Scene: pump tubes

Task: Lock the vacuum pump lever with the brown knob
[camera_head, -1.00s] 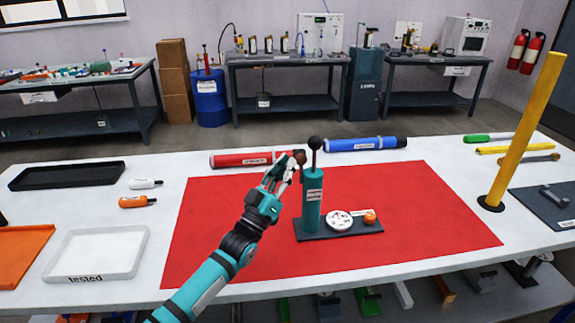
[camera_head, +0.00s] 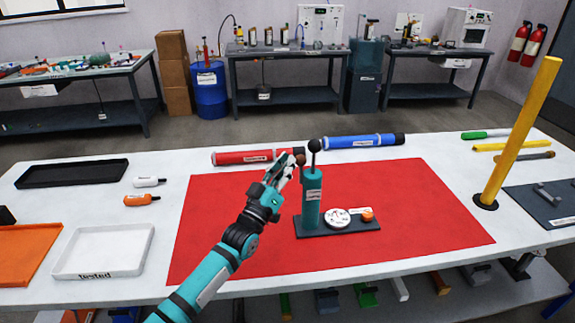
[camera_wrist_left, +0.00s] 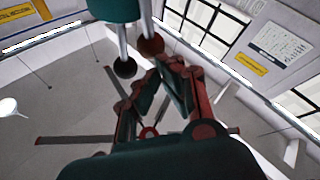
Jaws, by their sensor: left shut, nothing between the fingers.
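The teal vacuum pump (camera_head: 312,200) stands upright on a dark base on the red mat (camera_head: 230,230). A black knob (camera_head: 314,145) tops one rod, and the brown knob (camera_head: 299,152) is just left of it. In the left wrist view, the black knob (camera_wrist_left: 125,68) and brown knob (camera_wrist_left: 151,44) hang on two pale rods from the teal body. My left gripper (camera_head: 290,163) is left of the pump top, with its fingertips close to the brown knob. Its fingers (camera_wrist_left: 163,66) are shut and empty; contact with the knob is unclear. My right gripper is out of view.
A round white gauge (camera_head: 337,217) and an orange knob (camera_head: 367,215) are on the pump base. Red (camera_head: 250,157) and blue (camera_head: 360,141) tubes lie behind. A yellow post (camera_head: 517,140) stands at right. The mat's right part is bare.

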